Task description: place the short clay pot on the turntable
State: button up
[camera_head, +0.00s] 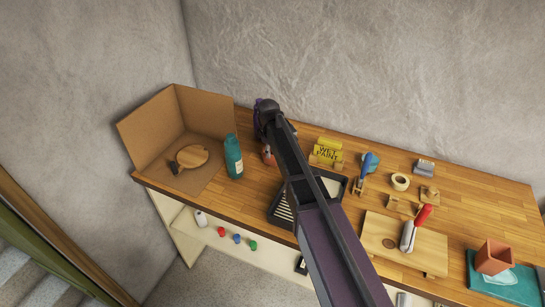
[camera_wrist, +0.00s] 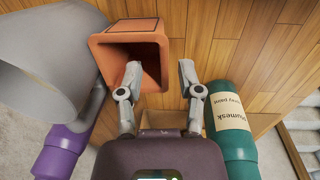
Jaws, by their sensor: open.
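A terracotta clay pot (camera_wrist: 112,52) with a square, open mouth is in the wrist view, just ahead of my gripper (camera_wrist: 159,71). My gripper is open, its fingers apart near the pot's right part; I cannot tell whether they touch it. In the head view a clay pot (camera_head: 268,155) shows beside my arm, partly hidden. A taller-looking square clay pot (camera_head: 494,257) stands on a teal mat at the far right. The round wooden turntable (camera_head: 193,156) is inside a cardboard booth at the left of the bench, with nothing on its top.
A teal bottle (camera_head: 233,157) stands between booth and pot; it is close to my gripper's right in the wrist view (camera_wrist: 232,115). The cardboard booth (camera_head: 150,122) has walls at left and back. A black tray (camera_head: 278,212) lies under my arm.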

aim_at(270, 164)
jog(key=shift+f, duration=0.1)
jog(key=shift+w+a+f+b, duration=0.1)
jog(key=shift+f+b, duration=1.15)
jog(key=shift+b, duration=0.05)
jog(key=shift+w+f+b, duration=0.1)
jog(key=shift+f+b, duration=1.15)
jog(key=shift+b, duration=0.05)
grip_shut()
